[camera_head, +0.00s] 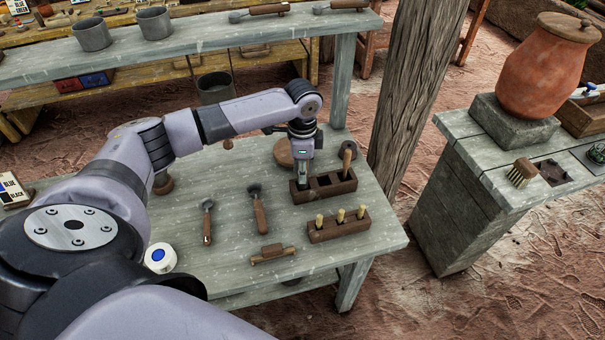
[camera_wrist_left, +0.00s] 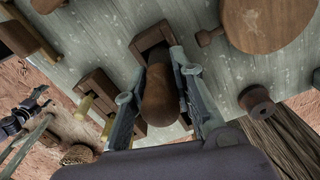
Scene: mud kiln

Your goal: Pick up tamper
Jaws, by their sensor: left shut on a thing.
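My left gripper (camera_head: 303,172) reaches down at the left end of a dark wooden rack (camera_head: 325,192) on the grey table. In the left wrist view, the tamper (camera_wrist_left: 159,98) shows as a rounded brown wooden handle between the two fingers of the left gripper (camera_wrist_left: 163,92), which is shut on it. Its lower part is hidden in the rack (camera_wrist_left: 150,38). In the head view the gripper covers most of the tamper.
Another wooden handle (camera_head: 346,160) stands at the rack's right end. A small rack with several pegs (camera_head: 339,231) is in front. A wooden post (camera_head: 420,80) rises right of the table.

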